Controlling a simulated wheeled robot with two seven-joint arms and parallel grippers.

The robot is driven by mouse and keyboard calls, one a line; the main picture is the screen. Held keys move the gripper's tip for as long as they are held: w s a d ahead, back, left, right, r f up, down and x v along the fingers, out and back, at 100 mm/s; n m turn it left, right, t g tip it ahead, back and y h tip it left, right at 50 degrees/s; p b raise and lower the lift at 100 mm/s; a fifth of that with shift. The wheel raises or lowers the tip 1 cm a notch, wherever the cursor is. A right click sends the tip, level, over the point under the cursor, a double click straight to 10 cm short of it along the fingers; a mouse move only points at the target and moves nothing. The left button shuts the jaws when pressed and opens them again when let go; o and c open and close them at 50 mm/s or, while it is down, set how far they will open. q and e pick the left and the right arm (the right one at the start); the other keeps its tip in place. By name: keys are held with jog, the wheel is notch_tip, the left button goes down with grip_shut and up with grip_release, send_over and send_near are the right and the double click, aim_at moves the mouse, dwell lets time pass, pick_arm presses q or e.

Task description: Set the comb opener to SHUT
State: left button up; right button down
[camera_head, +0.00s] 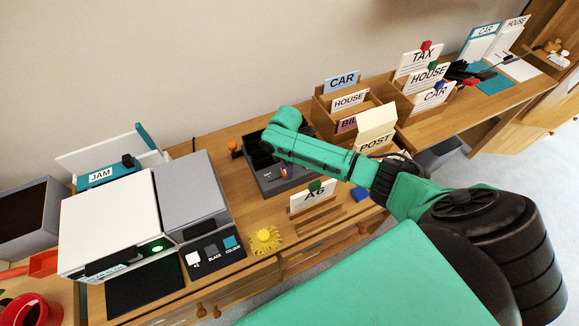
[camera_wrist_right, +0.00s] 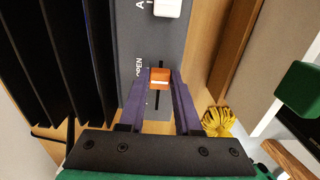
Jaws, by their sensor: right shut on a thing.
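The comb opener is a grey machine (camera_head: 270,186) on the desk, partly behind my arm in the head view. In the right wrist view its grey panel (camera_wrist_right: 143,40) carries a dark slot with an orange slider knob (camera_wrist_right: 160,77). The word OPEN is printed left of the slot, close to the knob. No SHUT label is legible. Dark slot shows on both sides of the knob, more on the near side. My right gripper (camera_wrist_right: 160,86) is shut on the orange knob, one purple finger on each side. My left gripper is not in view.
A white switch (camera_wrist_right: 168,8) sits on the same panel, with black ribs to its left. Card boxes (camera_head: 345,105) stand behind my arm.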

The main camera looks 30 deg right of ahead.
aim_at(271, 181)
jog(key=a, duration=0.5)
jog(key=shift+w+a+r+p, duration=0.1)
jog(key=shift+w+a+p, duration=0.15)
jog(key=shift+a+p, duration=0.15)
jog(key=shift+d, duration=0.15)
jog(key=c, duration=0.7)
grip_release()
jog(key=shift+o, duration=0.5)
jog(key=shift+a, duration=0.2)
jog(key=shift+d, duration=0.1)
jog(key=shift+r, duration=0.25)
notch_tip(271, 181, up, 14)
jog(key=b, duration=0.1)
